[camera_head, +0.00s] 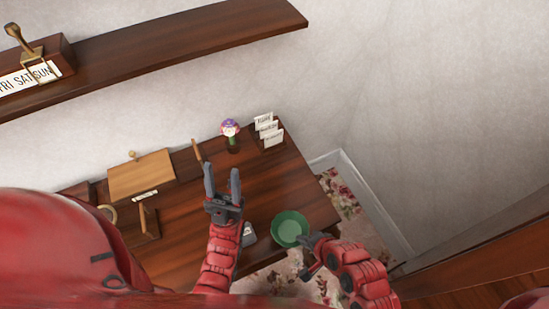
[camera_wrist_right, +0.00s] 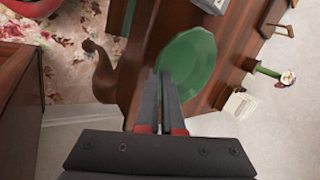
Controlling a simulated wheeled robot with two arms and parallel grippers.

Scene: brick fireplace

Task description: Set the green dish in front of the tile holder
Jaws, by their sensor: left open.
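The green dish (camera_head: 290,229) is at the table's front right edge in the head view. It fills the middle of the right wrist view (camera_wrist_right: 187,65). My right gripper (camera_head: 308,242) is at the dish's near right rim. Its fingers (camera_wrist_right: 163,80) are close together at the rim and look shut on it. I cannot tell whether the dish touches the table. A small dark holder with upright white lettered tiles (camera_head: 268,130) stands at the table's back right corner; it also shows in the right wrist view (camera_wrist_right: 241,103). My left gripper (camera_head: 222,180) is open and empty above the table.
A small vase with a purple and white flower (camera_head: 231,132) stands left of the holder. A wooden board (camera_head: 141,175) and a small wooden stand (camera_head: 149,221) are at left. A wall shelf (camera_head: 180,39) carries a lettered block (camera_head: 30,77). The wood between dish and holder looks clear.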

